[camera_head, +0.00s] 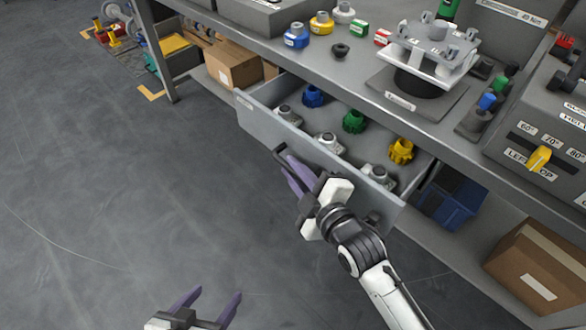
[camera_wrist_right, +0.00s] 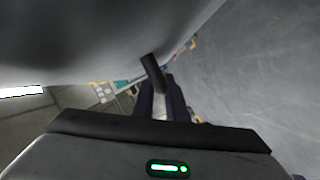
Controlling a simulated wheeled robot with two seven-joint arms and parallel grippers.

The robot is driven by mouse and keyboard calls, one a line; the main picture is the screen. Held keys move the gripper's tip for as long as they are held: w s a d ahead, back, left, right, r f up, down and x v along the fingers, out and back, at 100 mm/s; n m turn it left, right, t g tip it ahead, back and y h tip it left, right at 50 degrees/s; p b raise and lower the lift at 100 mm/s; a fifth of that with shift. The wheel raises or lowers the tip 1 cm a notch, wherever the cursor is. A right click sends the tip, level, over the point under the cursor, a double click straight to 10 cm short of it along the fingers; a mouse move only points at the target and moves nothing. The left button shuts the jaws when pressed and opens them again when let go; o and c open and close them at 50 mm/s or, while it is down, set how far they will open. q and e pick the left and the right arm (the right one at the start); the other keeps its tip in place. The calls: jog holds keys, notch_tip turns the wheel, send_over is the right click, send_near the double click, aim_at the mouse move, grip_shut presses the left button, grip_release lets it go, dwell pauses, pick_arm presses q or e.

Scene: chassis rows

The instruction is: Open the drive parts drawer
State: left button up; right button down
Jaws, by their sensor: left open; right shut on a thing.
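The grey drawer (camera_head: 262,124) under the workbench stands pulled out. Inside it are a blue gear (camera_head: 313,96), a green gear (camera_head: 354,121), a yellow gear (camera_head: 401,150) and several grey-white parts (camera_head: 329,143). My right gripper (camera_head: 290,168) is at the drawer's front, shut on its dark handle (camera_head: 281,152). In the right wrist view the handle (camera_wrist_right: 153,75) is at the tips of the purple fingers, beside the grey drawer front. My left gripper (camera_head: 217,294) is open and empty, low at the bottom edge, away from the drawer.
The workbench (camera_head: 350,75) above holds coloured parts, a grey fixture (camera_head: 432,45) and a control box with a yellow knob (camera_head: 538,158). A blue bin (camera_head: 447,200) and cardboard boxes (camera_head: 233,65) sit on the lower shelf.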

jog(key=c, duration=1.8)
grip_release()
jog(key=shift+d, duration=0.1)
jog(key=shift+o, duration=0.2)
jog(key=p+v, duration=0.1)
jog(key=v, duration=0.9)
jog(key=shift+p, duration=0.35)
jog(key=shift+s+d, duration=0.1)
